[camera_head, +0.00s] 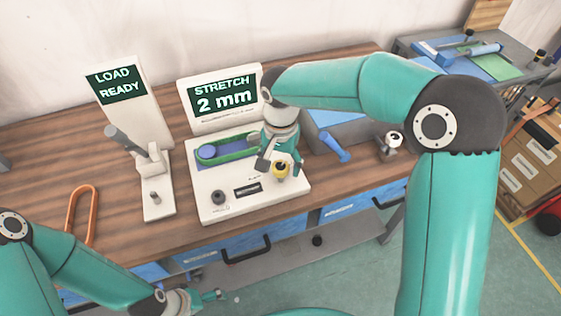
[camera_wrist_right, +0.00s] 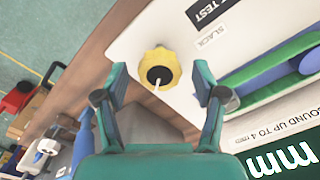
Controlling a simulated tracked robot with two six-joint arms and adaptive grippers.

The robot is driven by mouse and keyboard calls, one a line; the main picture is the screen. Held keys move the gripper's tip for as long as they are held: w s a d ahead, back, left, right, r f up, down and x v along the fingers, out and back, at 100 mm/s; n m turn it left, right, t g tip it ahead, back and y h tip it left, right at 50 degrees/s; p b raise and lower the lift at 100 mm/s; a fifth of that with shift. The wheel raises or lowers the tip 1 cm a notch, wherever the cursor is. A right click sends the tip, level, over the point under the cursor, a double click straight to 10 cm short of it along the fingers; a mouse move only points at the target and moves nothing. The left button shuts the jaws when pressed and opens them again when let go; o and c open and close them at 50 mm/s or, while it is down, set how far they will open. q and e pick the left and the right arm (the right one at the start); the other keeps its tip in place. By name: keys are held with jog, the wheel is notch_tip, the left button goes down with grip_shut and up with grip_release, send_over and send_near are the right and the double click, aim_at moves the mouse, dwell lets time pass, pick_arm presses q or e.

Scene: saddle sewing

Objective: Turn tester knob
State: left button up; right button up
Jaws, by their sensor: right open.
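The tester is a white box (camera_head: 215,207) on the wooden bench, with a green belt loop (camera_head: 238,151) around a blue roller on its top. Its yellow knob (camera_head: 281,171) sits at the right side of the top face, and it also shows in the right wrist view (camera_wrist_right: 159,66) with a dark centre and a pale pointer line. My right gripper (camera_head: 280,162) is open, its fingers on either side of the knob; in the wrist view gaps show between both fingers and the knob. My left gripper (camera_head: 212,296) is low at the front, away from the tester; its jaw opening is unclear.
A screen (camera_head: 222,98) behind the tester reads "STRETCH 2 mm". A left panel (camera_head: 120,86) reads "LOAD READY", above a lever stand (camera_head: 155,187). A black knob (camera_head: 219,197) is at the tester's front left. A blue-handled tool (camera_head: 336,147) lies to the right. An orange loop (camera_head: 82,212) lies left.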

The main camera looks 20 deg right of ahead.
jog(key=shift+c, duration=0.2)
jog(key=c, duration=1.1)
